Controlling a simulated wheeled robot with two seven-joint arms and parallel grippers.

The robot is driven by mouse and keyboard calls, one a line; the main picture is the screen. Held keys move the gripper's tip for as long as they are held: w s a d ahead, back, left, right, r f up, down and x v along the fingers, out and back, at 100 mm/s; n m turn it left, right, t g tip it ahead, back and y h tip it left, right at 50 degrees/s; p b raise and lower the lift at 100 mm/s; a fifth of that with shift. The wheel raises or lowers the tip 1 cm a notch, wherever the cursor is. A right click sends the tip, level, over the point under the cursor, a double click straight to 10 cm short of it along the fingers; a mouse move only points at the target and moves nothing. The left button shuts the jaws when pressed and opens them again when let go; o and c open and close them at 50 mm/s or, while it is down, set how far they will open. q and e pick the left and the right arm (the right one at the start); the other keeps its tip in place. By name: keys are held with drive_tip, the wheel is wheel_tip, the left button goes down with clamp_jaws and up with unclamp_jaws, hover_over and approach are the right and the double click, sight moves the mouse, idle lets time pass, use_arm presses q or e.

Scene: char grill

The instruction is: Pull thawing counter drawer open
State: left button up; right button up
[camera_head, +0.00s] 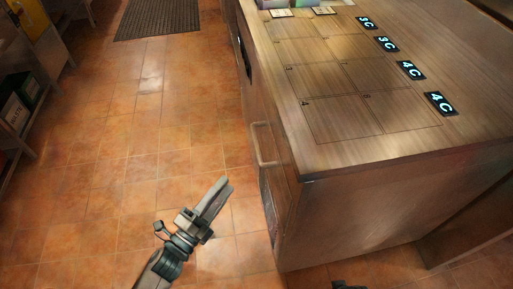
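The wooden thawing counter (330,215) fills the right side of the view. A drawer front on its left side carries a pale bar handle (262,148) near the counter's front corner. The drawer appears flush with the counter side, seen at a steep angle. My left gripper (226,182) is over the tiled floor, left of and nearer than the handle, apart from it and holding nothing visible. Its two fingers lie close together in this view, so their opening is unclear. My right gripper is not clearly visible; a small dark piece shows at the bottom edge.
The counter top has outlined panels and a row of black displays (411,70) reading 3C and 4C. A dark floor mat (158,18) lies at the back. Shelving with dark bins (16,112) stands at the left. The tiled floor (130,140) between is clear.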

sight(257, 143)
idle(0.3)
